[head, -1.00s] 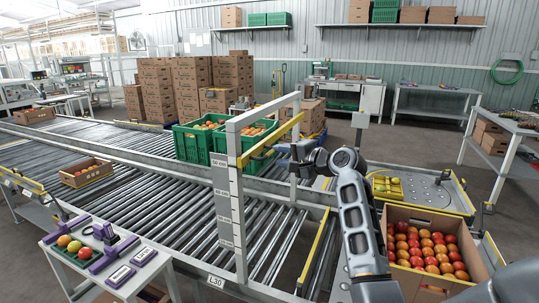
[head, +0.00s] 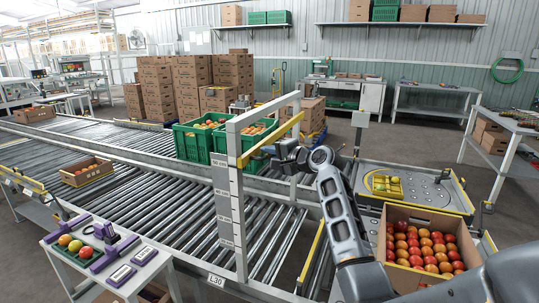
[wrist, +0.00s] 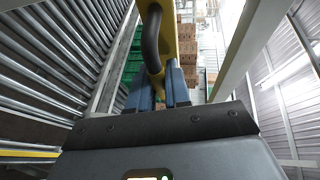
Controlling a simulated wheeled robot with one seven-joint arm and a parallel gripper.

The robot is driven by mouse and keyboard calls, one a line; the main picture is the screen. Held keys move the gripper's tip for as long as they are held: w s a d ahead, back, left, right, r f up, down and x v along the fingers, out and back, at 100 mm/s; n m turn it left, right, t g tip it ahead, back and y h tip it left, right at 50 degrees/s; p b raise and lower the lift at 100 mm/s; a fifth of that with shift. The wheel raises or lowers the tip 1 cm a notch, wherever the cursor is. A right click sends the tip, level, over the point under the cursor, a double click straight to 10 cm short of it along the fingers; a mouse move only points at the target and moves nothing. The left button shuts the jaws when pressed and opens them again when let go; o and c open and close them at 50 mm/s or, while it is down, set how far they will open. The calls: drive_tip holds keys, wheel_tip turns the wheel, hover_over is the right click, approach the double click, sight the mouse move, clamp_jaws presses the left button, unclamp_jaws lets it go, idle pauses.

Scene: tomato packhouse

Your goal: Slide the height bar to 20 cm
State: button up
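The yellow height bar (head: 270,138) spans the grey gate frame over the roller conveyor, near the top. Its near end meets the scale plate (head: 222,205) on the near post, close to the 50 cm mark. The lower marks run down the plate. My gripper (head: 279,150) is at the bar's right side in the head view, where its fingers are too small to read. In the wrist view, the bar's dark curved handle (wrist: 151,42) reaches down to the two blue-grey fingers of my gripper (wrist: 159,92). A narrow gap shows between them. I cannot tell whether they press on the handle.
Two green crates of tomatoes (head: 192,142) stand on the conveyor just behind the gate. A cardboard box of tomatoes (head: 387,262) is at the lower right. A small table (head: 165,262) with purple holders stands at the front left. The rollers below the bar are clear.

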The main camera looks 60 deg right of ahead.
clamp_jaws()
drive_tip(key=shift+f, duration=0.15)
wheel_tip(320, 180, down, 30)
drive_tip(key=b, duration=1.9)
drive_tip(key=shift+f, duration=0.15)
drive_tip(key=shift+a+f, duration=0.1)
drive_tip(key=shift+o, duration=1.7)
unclamp_jaws()
drive_tip(key=shift+o, duration=0.7)
